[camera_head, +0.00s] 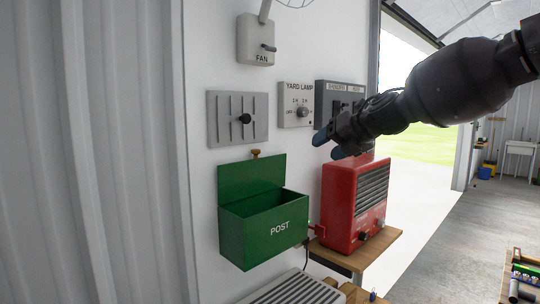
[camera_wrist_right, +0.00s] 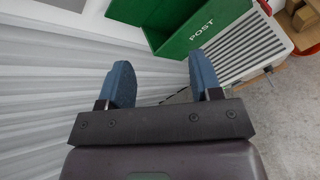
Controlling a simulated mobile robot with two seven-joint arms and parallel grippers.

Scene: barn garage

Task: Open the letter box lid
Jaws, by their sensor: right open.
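The green letter box (camera_head: 262,238) marked POST hangs on the white wall. Its lid (camera_head: 250,175) stands raised upright at the back against the wall, with a small brass knob (camera_head: 255,153) at its top edge. The box's open top and inside show. My right gripper (camera_head: 331,145) is open and empty, up and to the right of the box, apart from it. In the right wrist view, its two blue fingers (camera_wrist_right: 160,72) are spread, with the box (camera_wrist_right: 190,25) beyond them. My left gripper is not in view.
A red heater (camera_head: 352,200) stands on a wooden shelf (camera_head: 375,250) right of the box. Above are a slotted lever plate (camera_head: 237,118), a yard lamp switch (camera_head: 297,105), a grey panel (camera_head: 335,95) and a fan switch (camera_head: 256,40). A white slatted unit (camera_head: 290,288) sits below.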

